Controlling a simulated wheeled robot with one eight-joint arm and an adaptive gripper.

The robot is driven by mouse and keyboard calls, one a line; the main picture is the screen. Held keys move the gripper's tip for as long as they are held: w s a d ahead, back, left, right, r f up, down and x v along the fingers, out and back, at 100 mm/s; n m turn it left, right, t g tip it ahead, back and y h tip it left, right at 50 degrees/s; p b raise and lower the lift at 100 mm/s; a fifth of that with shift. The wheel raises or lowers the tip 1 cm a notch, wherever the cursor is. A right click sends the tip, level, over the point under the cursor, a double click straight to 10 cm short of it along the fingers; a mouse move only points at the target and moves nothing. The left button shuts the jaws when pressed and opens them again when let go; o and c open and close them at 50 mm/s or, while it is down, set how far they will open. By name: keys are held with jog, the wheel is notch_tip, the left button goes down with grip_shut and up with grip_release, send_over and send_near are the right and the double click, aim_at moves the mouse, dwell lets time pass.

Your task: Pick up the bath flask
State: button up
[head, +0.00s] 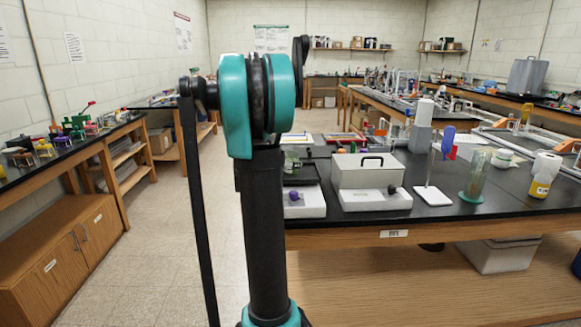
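I cannot make out for certain which thing is the bath flask. A white box with a black-handled lid (367,172), like a water bath, sits on the black-topped bench (480,205) right of my arm. Left of it is a low white unit with a purple knob (305,203) and a dark top. A small clear greenish vessel (292,160) stands behind that unit, partly hidden by my arm. My upright teal and black arm fills the middle of the head view. My gripper's fingers do not show.
A wooden side bench (95,160) runs along the left wall. The floor aisle (175,230) between is clear.

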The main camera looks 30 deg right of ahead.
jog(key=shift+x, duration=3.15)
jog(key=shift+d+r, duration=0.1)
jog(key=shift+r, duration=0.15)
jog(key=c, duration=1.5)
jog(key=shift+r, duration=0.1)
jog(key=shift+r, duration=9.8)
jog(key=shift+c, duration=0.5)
